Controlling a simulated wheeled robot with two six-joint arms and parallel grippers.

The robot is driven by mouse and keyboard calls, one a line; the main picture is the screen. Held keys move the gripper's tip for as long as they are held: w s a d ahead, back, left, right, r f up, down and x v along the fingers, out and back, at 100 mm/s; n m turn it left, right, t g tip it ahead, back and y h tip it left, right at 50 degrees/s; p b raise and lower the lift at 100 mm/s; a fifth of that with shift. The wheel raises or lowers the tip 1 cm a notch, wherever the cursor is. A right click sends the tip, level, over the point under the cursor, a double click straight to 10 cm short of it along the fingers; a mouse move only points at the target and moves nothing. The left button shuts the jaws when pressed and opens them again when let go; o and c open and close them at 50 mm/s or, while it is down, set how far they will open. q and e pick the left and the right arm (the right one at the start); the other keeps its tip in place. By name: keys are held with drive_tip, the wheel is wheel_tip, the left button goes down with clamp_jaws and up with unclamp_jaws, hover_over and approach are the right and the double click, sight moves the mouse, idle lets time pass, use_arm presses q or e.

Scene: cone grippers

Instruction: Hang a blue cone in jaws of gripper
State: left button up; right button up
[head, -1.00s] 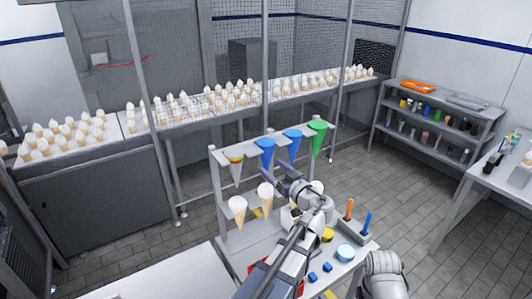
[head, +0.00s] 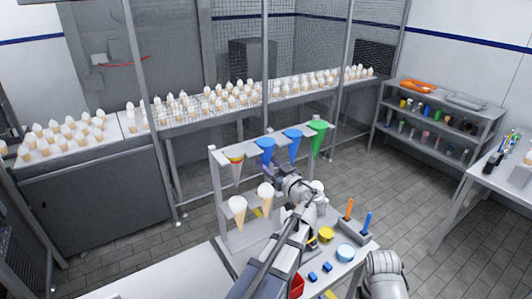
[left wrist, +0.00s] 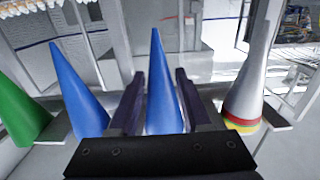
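A rack holds a row of cones, points down. From left in the head view are a white cone with red and yellow bands (head: 235,168), a blue cone (head: 266,148), a second blue cone (head: 293,145) and a green cone (head: 317,138). My left gripper (head: 274,171) is at the left blue cone. In the left wrist view, upside down, the open jaws (left wrist: 160,74) stand on either side of this blue cone (left wrist: 163,95), with slight gaps showing. The other blue cone (left wrist: 75,92) and green cone (left wrist: 22,108) are left, the banded cone (left wrist: 245,90) right. My right gripper is out of view.
Two ice-cream cones (head: 237,208) hang lower on the rack's left. A yellow bowl (head: 326,234), a light-blue round thing (head: 345,252), blue blocks (head: 313,277) and a red container (head: 297,286) are on the bench. The floor to the right is clear.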

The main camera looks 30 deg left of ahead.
use_arm(q)
clamp_jaws()
drive_tip(key=shift+r, duration=0.1)
drive_tip(key=shift+r+p, duration=0.4)
drive_tip(key=shift+p, duration=0.1)
drive_tip(key=shift+d, duration=0.1)
drive_tip(key=v, duration=0.8)
idle(1.3)
drive_tip(key=shift+s+d, duration=0.1)
drive_tip(key=shift+f, duration=0.15)
